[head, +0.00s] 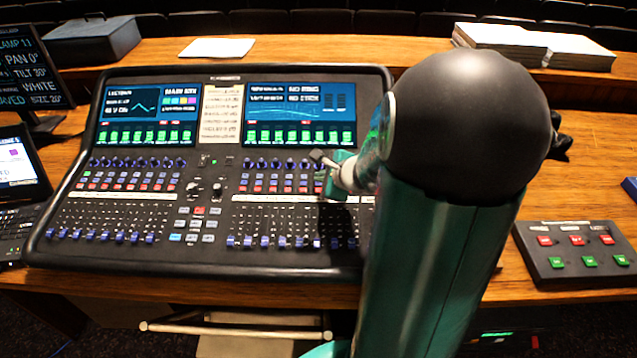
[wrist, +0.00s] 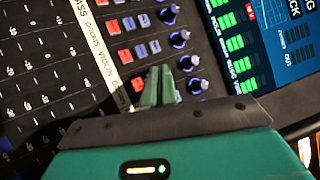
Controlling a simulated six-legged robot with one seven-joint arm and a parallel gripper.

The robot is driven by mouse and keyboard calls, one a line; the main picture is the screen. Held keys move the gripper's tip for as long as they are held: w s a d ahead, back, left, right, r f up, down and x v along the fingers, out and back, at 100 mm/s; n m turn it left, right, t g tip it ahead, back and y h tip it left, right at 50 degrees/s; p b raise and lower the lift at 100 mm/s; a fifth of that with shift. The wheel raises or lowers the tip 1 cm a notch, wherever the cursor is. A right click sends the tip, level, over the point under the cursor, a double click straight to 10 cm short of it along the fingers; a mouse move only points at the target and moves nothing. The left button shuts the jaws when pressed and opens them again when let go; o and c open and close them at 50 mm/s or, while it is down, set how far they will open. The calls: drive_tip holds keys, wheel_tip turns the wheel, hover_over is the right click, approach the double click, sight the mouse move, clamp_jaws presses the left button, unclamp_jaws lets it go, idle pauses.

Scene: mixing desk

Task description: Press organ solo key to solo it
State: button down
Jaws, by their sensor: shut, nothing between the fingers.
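The mixing desk (head: 215,215) is a dark console with two screens, knobs, rows of small keys and blue faders. My gripper (head: 331,186) is over the right end of the right-hand key rows, below the right screen. In the wrist view my gripper (wrist: 159,86) is shut and empty, its green fingertips among the red and blue keys near the label strip (wrist: 92,35). I cannot make out an organ label. My fingers hide the keys under them, and contact cannot be told.
A small box with red and green buttons (head: 575,252) lies at the right. A laptop (head: 18,170) and a dark text display (head: 35,70) stand at the left. Papers (head: 217,48) and stacked books (head: 535,45) lie behind. Knobs (wrist: 179,39) sit close beside my fingers.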

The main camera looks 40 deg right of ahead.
drive_tip(key=shift+f, duration=0.25)
drive_tip(key=shift+r, duration=0.1)
idle(0.3)
drive_tip(key=shift+r, duration=0.6)
drive_tip(key=shift+s+a+r, duration=0.1)
drive_tip(key=shift+s+r, duration=0.05)
drive_tip(key=shift+r, duration=1.1)
drive_tip(key=shift+s+a+r, duration=0.1)
drive_tip(key=shift+s+r, duration=0.05)
drive_tip(key=shift+r, duration=1.1)
